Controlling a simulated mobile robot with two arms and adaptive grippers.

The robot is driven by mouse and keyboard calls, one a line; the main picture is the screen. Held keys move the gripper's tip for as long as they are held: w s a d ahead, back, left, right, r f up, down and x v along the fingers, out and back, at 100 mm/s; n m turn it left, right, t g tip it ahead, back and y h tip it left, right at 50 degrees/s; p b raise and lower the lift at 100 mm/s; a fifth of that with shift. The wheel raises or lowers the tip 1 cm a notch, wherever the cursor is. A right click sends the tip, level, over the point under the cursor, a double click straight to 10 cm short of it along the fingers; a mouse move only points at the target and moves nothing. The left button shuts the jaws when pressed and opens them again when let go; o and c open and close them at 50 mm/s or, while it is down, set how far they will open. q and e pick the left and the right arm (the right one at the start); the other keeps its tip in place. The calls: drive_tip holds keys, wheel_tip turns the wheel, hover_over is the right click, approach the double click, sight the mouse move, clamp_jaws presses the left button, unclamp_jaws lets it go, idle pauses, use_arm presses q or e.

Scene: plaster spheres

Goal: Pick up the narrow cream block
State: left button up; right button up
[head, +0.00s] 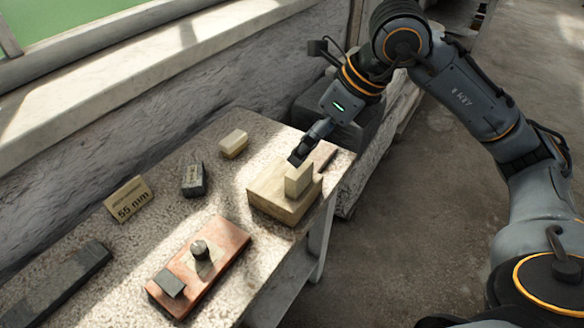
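Two small cream blocks are in the head view. One cream block (299,180) stands upright on a larger, pale wooden block (277,205) near the table's right end. Another cream block (233,142) lies on the table farther left. I cannot tell for sure which is the narrow one. My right gripper (298,158) points down and left, just behind the upright block. Whether it touches that block is unclear. Its fingers are small and partly overlapped, so their opening does not show. My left gripper is out of view.
A reddish-brown piece (322,156) lies beside the gripper. A dark block (194,180), a "55 mm" sign (129,199), a copper-coloured plate (225,247) with a knob and a long dark bar (55,285) are on the stone table (110,258). A wall borders its back.

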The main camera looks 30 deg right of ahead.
sight(301, 168)
drive_tip(key=shift+h, duration=0.8)
drive_tip(key=w+f, duration=0.1)
drive_tip(key=f, duration=0.1)
drive_tip(key=w+d+f, duration=0.1)
drive_tip(key=f, duration=0.3)
drive_tip(key=shift+w+d+f, duration=0.2)
drive_tip(key=shift+w+d, duration=0.15)
drive_tip(key=shift+w, duration=0.05)
drive_tip(key=shift+p+x, duration=0.35)
drive_tip(key=shift+x, duration=2.75)
drive_tip(key=shift+w+a+r, duration=0.1)
drive_tip(key=shift+w+r, duration=0.05)
drive_tip(key=shift+c, duration=0.3)
drive_tip(key=c, duration=1.5)
